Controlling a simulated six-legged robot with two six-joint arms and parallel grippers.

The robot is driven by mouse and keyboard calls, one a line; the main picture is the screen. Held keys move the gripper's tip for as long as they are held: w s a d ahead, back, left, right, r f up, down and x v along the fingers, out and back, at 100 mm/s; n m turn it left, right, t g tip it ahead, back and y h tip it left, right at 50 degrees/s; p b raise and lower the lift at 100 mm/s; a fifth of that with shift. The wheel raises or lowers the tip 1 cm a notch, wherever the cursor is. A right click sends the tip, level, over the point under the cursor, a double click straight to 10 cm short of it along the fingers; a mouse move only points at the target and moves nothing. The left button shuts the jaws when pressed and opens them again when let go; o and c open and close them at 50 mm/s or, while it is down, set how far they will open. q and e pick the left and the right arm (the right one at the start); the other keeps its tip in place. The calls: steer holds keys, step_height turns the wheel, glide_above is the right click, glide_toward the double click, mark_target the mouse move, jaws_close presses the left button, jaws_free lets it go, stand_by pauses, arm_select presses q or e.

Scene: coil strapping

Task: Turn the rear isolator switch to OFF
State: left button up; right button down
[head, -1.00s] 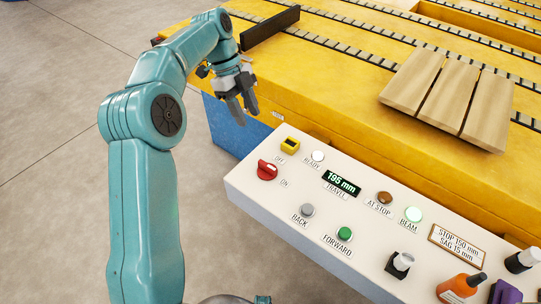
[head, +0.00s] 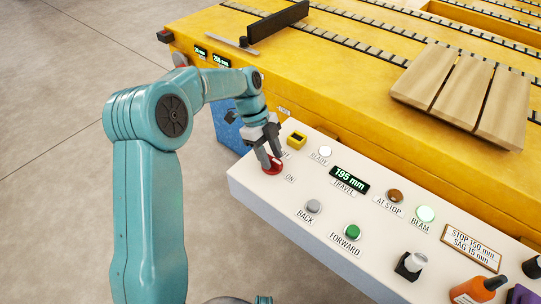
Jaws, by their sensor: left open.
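A red rotary switch (head: 273,167) sits at the left end of the pale control panel (head: 262,199), with an ON label beside its lower right. The OFF label above it is mostly hidden by my gripper. My left gripper (head: 270,167) is open, pointing down, with its fingers at the red switch, one on each side as far as I can see. Whether the fingers touch the knob I cannot tell. The fingers hide much of the knob, so its exact angle is unclear. My right gripper is not in view.
The travel display (head: 350,180) reads 195 mm. An orange bottle (head: 478,289) stands at the panel's right. Wooden boards (head: 470,95) lie on the yellow machine (head: 330,90).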

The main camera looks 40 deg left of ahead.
arm_select(q)
steer(key=shift+f, duration=0.1)
jaws_close()
